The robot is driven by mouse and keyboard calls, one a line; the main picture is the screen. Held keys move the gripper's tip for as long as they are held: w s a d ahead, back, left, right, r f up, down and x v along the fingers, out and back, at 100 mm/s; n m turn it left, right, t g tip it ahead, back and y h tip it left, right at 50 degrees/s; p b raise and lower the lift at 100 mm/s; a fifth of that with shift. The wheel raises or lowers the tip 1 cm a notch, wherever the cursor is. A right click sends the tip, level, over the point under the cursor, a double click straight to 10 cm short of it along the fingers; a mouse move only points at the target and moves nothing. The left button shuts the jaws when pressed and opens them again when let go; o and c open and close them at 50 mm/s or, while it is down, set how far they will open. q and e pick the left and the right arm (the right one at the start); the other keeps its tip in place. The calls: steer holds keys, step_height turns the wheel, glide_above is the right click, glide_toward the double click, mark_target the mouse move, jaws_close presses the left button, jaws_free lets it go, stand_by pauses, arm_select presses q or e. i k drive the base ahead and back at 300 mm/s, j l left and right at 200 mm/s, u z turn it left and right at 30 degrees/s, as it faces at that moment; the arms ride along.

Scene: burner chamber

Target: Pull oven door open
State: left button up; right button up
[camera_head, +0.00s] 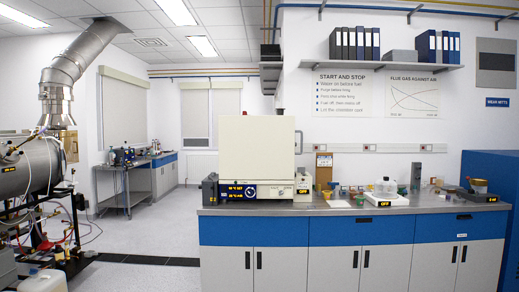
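The oven (258,152) is a cream box at the left end of the counter. Its front is a plain flat door that looks closed, with a dark strip, perhaps the handle, along its right edge. A dark blue control panel with a dial and small displays (250,191) runs below the door. Neither of my grippers shows in this view, so I cannot see where they are relative to the oven.
The grey counter (350,209) has blue drawers and white cupboards below. Small jars, a white scale (386,200) and another device stand right of the oven. Burner equipment (30,170) fills the far left. Floor left of the counter (140,240) is clear.

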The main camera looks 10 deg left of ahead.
mark_target(251, 147)
steer(key=i+j+u, duration=0.2)
steer(key=i, duration=0.75)
